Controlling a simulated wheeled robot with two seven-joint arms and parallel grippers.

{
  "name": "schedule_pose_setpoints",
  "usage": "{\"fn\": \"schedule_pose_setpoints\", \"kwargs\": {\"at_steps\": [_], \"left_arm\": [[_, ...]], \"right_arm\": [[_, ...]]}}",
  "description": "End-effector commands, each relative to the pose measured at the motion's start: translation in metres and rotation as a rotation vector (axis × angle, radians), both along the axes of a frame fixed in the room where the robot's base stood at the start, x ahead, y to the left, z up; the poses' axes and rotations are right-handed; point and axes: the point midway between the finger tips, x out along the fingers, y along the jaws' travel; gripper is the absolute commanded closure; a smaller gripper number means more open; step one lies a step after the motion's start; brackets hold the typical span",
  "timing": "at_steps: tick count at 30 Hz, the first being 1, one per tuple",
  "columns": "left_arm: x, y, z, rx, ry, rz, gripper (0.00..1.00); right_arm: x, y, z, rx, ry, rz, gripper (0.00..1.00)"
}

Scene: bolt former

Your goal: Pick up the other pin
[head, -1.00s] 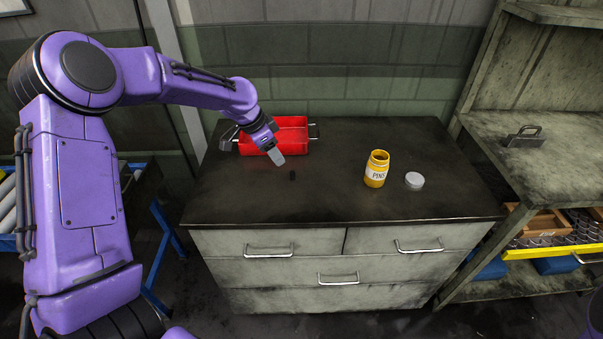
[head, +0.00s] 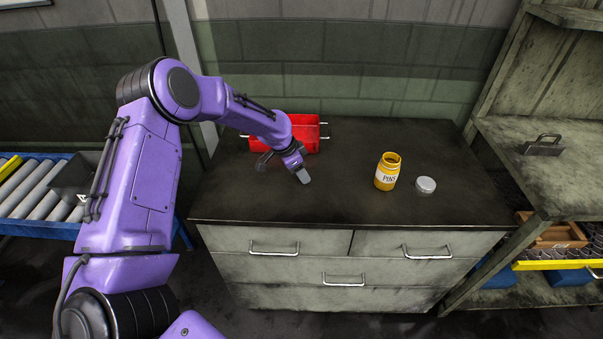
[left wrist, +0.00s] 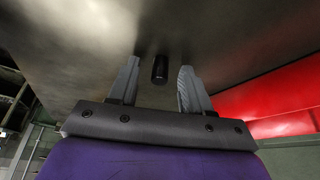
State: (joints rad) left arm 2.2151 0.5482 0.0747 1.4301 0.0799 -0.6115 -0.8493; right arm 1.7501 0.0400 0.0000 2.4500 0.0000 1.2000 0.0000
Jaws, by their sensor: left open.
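A small black pin (left wrist: 160,69) lies on the dark cabinet top in the left wrist view, between the two fingers of my left gripper (left wrist: 155,85). The fingers are apart and do not touch it. In the head view my left gripper (head: 303,177) points down at the cabinet top in front of the red tray, and the pin is hidden there. A yellow jar labelled PINS (head: 387,172) stands upright and open to the right. My right gripper does not show.
The red tray (head: 306,132) with metal handles is behind my left gripper; its red side also fills the right of the left wrist view (left wrist: 275,100). A grey lid (head: 426,185) lies beside the jar. The cabinet top (head: 340,205) is otherwise clear. Shelving stands at the right.

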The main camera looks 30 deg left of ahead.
Motion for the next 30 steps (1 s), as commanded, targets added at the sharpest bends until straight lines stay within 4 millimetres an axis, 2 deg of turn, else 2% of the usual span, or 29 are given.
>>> {"fn": "schedule_pose_setpoints", "kwargs": {"at_steps": [2,5,6,7,16,20,24,26,30], "left_arm": [[0.000,0.000,0.000,0.000,0.000,-0.001,0.51],[0.000,0.000,0.000,0.000,0.000,-0.001,0.81],[0.000,-0.001,0.000,0.000,0.000,-0.001,0.94],[0.000,-0.001,0.000,0.000,0.000,-0.001,1.00],[0.000,-0.001,0.001,0.000,0.000,-0.001,1.00],[0.001,-0.001,0.009,0.000,-0.001,-0.002,1.00],[0.001,-0.002,0.036,0.000,-0.005,-0.003,1.00],[-0.011,-0.010,0.050,0.001,-0.005,-0.006,1.00],[-0.041,-0.027,0.089,0.002,-0.006,-0.007,1.00]], "right_arm": [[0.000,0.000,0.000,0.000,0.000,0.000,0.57],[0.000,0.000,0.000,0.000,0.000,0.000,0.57],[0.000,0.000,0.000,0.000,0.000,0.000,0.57],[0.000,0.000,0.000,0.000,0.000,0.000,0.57],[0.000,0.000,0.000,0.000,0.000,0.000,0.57],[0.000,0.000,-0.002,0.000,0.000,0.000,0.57],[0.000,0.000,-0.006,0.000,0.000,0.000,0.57],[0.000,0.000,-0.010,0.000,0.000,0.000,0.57],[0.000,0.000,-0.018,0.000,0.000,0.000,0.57]]}}
